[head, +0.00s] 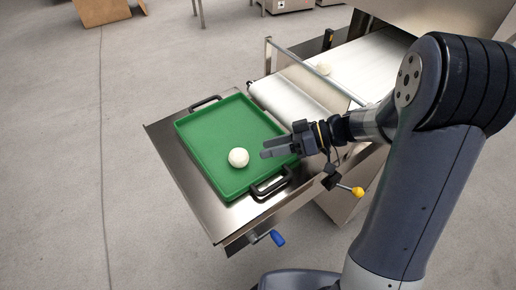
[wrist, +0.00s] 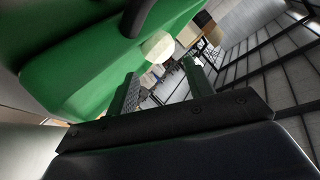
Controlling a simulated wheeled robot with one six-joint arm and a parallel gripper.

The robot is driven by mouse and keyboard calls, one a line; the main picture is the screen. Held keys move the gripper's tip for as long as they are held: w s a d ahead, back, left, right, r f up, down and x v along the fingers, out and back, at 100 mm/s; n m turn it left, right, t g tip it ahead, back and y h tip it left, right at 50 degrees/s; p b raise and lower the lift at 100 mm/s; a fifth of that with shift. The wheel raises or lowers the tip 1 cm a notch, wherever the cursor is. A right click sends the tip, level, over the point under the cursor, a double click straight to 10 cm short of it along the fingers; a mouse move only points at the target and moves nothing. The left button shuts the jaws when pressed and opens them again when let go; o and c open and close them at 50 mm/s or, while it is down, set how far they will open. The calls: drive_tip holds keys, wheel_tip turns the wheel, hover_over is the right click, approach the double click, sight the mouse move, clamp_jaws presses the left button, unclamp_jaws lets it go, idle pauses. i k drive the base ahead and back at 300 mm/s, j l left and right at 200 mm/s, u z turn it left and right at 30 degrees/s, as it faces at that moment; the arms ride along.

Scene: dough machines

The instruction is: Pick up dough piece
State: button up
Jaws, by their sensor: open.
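A round white dough piece (head: 238,157) lies in the green tray (head: 205,130), toward its front. In the wrist view the dough piece (wrist: 158,47) shows beyond the fingertips, in front of the green tray wall (wrist: 75,60). My gripper (head: 266,150) is open and empty, to the right of the dough piece in the head view and apart from it. Its two fingers also show in the wrist view (wrist: 160,72).
The tray rests on a steel shelf (head: 165,133) and has black handles (head: 271,187) at its ends. The conveyor belt (head: 350,65) of the machine runs behind it, with a metal guard rail (head: 315,70). Levers with yellow (head: 357,191) and blue (head: 277,238) knobs stick out at the front.

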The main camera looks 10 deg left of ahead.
sight(324, 67)
drive_tip(key=k, duration=1)
